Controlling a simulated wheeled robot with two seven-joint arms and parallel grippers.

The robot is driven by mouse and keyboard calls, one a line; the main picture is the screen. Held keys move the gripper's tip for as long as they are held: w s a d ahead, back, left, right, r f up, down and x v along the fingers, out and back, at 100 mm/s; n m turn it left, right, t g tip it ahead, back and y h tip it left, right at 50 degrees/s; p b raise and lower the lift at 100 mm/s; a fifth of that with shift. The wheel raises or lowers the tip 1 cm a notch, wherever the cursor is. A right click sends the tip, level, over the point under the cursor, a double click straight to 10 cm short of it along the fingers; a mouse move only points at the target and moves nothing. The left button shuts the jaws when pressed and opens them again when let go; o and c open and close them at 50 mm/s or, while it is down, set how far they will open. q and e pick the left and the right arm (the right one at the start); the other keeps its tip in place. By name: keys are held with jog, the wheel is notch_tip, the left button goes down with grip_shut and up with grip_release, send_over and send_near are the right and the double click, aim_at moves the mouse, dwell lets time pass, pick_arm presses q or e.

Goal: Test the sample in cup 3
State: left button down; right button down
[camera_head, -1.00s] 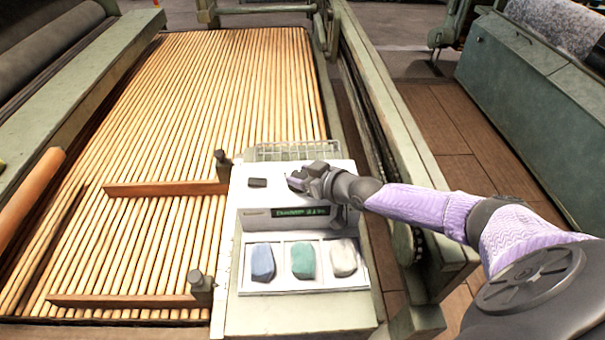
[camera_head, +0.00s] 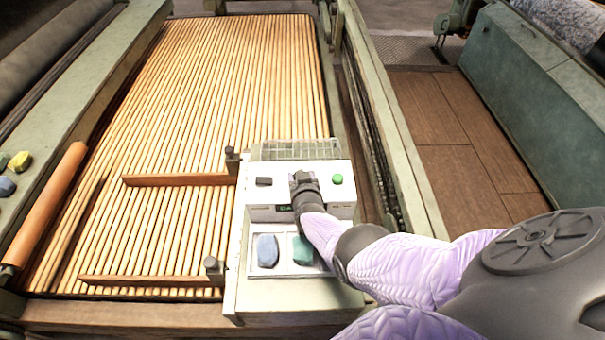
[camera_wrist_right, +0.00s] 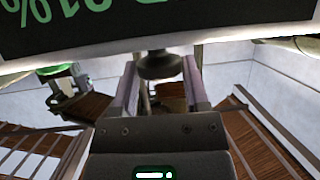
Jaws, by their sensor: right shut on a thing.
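A white tester (camera_head: 348,196) stands on a pale box at the right end of the slatted bed. Its tray (camera_head: 262,272) shows a blue sample (camera_head: 267,251) in the left cup and a teal sample (camera_head: 302,250) in the middle one. My arm hides the right-hand cup. My right gripper (camera_head: 302,180) is over the tester's top. In the right wrist view its fingers (camera_wrist_right: 162,88) are shut on a dark round-ended knob (camera_wrist_right: 160,66), below the tester's display (camera_wrist_right: 150,22) with upside-down green digits. My left gripper is out of view.
A dark block (camera_head: 263,181) and a green button (camera_head: 337,179) sit on the tester's top. A wire basket (camera_head: 300,150) is behind it. Wooden bars (camera_head: 180,180) lie on the slats to the left. Coloured lumps (camera_head: 20,161) are at the far left.

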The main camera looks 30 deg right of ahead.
jog(key=shift+w+m+h, duration=0.1)
jog(key=shift+m+h, duration=0.5)
jog(key=shift+h, duration=0.1)
jog(key=shift+c, duration=0.5)
grip_release()
jog(key=shift+g, duration=0.3)
jog(key=p+v, duration=0.2)
jog(key=r+p+v, duration=0.1)
jog(key=p+v, duration=0.1)
jog(key=shift+w, duration=0.1)
jog(key=p+v, duration=0.1)
jog(key=v, duration=0.1)
jog(key=p+v, duration=0.2)
jog(key=f+p+v, duration=0.1)
jog(key=shift+s+a+r, duration=0.15)
jog(key=shift+s+a, duration=0.15)
jog(key=shift+s, duration=0.2)
